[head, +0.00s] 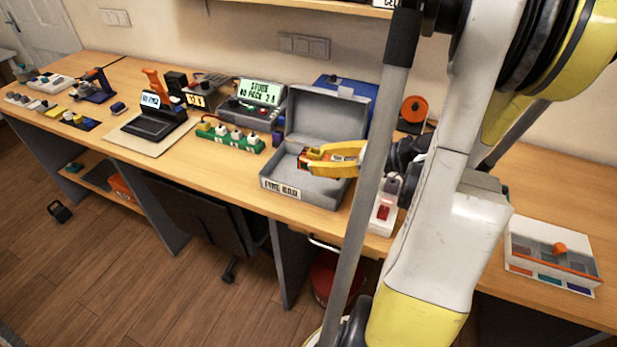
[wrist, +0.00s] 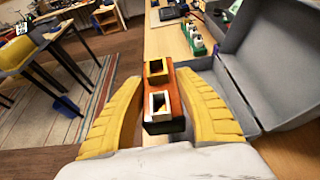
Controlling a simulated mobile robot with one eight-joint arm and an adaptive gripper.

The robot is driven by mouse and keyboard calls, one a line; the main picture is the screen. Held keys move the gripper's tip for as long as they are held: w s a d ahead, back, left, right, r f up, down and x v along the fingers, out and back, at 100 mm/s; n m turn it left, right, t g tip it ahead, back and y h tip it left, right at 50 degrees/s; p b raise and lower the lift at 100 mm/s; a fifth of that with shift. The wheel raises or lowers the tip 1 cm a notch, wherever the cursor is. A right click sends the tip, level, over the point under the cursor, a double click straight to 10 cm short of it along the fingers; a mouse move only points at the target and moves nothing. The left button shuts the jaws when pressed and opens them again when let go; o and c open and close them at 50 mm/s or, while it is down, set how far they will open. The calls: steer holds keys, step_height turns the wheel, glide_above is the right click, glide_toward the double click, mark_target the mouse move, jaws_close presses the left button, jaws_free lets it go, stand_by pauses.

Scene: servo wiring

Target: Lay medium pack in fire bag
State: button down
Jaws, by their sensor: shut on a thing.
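My gripper (head: 333,160) has yellow fingers and reaches in from the right over the open fire bag. In the wrist view the gripper (wrist: 163,105) is shut on a small orange-brown pack (wrist: 178,112) with yellow and white frames on its top. The pack (head: 304,161) also shows at the fingertips in the head view. The fire bag (head: 284,193) is a grey box with its lid raised at the back and a "FIRE BAG" label on its front. The pack is above the bag's open tray; whether it touches the bag is unclear. The bag's right side is partly hidden by my arm.
A green strip with several white plugs (head: 228,139) lies left of the bag, with a charger (head: 256,95) behind it. A compartment box (head: 551,257) sits at the right. Bare desk shows in front of the bag.

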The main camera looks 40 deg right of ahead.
steer(key=shift+w+d+f+b, duration=0.75)
steer(key=shift+w+f+b, duration=0.1)
steer(key=shift+w+f, duration=0.8)
steer(key=shift+w+d+f+b, duration=0.75)
steer(key=shift+w+f, duration=0.65)
steer(key=shift+f, duration=0.3)
steer(key=shift+w+d+f+b, duration=0.7)
steer(key=shift+w+f+b, duration=0.2)
steer(key=shift+w+f, duration=0.75)
steer(key=shift+s+f, duration=0.1)
steer(key=shift+f+b, duration=0.4)
steer(key=shift+b, duration=0.1)
steer(key=shift+f, duration=0.2)
steer(key=c, duration=0.9)
jaws_free()
steer(key=shift+c, duration=0.2)
steer(key=shift+r, duration=0.1)
